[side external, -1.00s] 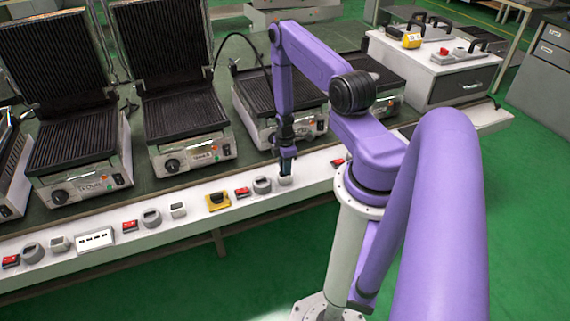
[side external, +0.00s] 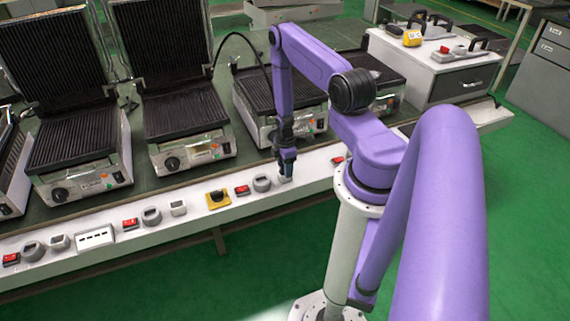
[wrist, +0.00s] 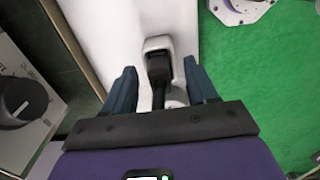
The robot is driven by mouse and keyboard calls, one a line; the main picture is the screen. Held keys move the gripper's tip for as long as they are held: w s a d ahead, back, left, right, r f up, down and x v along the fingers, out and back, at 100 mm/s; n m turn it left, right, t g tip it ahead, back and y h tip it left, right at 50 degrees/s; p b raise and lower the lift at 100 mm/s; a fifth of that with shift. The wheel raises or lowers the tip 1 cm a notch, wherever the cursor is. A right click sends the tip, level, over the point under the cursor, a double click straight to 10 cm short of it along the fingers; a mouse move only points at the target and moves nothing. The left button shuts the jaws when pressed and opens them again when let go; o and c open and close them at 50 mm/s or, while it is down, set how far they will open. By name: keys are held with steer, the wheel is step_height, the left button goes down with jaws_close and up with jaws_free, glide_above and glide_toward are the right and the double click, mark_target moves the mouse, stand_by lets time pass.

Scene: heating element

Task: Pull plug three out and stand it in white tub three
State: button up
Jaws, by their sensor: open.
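My gripper (side external: 286,163) is low over the third white tub (side external: 286,179) on the white ledge. In the wrist view its two dark blue fingers (wrist: 160,66) are spread, with gaps on both sides of a black plug (wrist: 158,68). The plug appears to stand inside the pale, square-rimmed tub (wrist: 157,42), and its black cord runs back toward my wrist. How deep it sits cannot be told. The grey socket three (side external: 262,184) is just left of the tub in the side view, and no plug shows in it.
A red switch (side external: 241,190) and a yellow-based switch (side external: 217,199) lie further left on the ledge. Contact grills stand behind it, the nearest (side external: 262,110) just beyond my gripper. Green floor lies in front.

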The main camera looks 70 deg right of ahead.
steer(key=shift+r, duration=0.1)
step_height(320, 180, up, 17)
stand_by(0.8)
steer(key=shift+r, duration=0.1)
steer(key=w+a+r+n, duration=0.1)
steer(key=w+a+r, duration=0.1)
steer(key=a+r, duration=0.7)
steer(key=w+a+r+n, duration=0.1)
steer(key=a+r, duration=0.3)
steer(key=a, duration=1)
steer(key=s+a+r, duration=0.4)
steer(key=s+a, duration=0.1)
steer(key=s, duration=0.4)
steer(key=s+a+r+n, duration=0.1)
steer(key=s+a+r, duration=0.4)
steer(key=s, duration=0.3)
steer(key=shift+s+r+n, duration=0.3)
steer(key=shift+s, duration=0.05)
